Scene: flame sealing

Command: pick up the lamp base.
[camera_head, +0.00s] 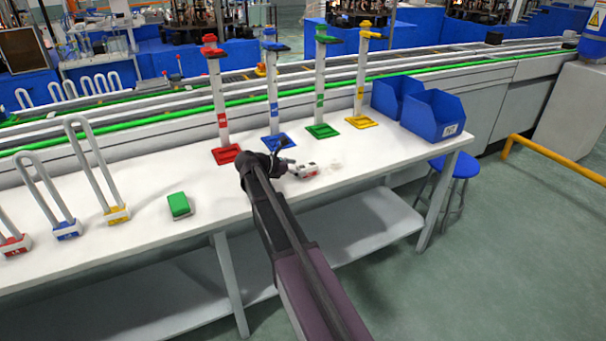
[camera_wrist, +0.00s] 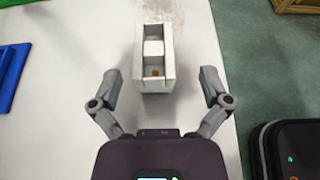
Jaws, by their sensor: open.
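A small white block with an open recess, apparently the lamp base (camera_wrist: 140,62), lies on the table ahead of my gripper in the wrist view. A small brown spot shows inside its near recess. In the head view it appears as a small white piece (camera_head: 308,172) just right of the gripper's end. My gripper (camera_wrist: 158,74) is open, its two fingers spread left and right of the block, with a gap on each side.
A green block (camera_head: 179,205) lies left of my arm. U-shaped tubes on red, blue and yellow bases stand further left. Several coloured stands, including the red one (camera_head: 226,155), line the back. Blue bins (camera_head: 432,115) sit at the right end.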

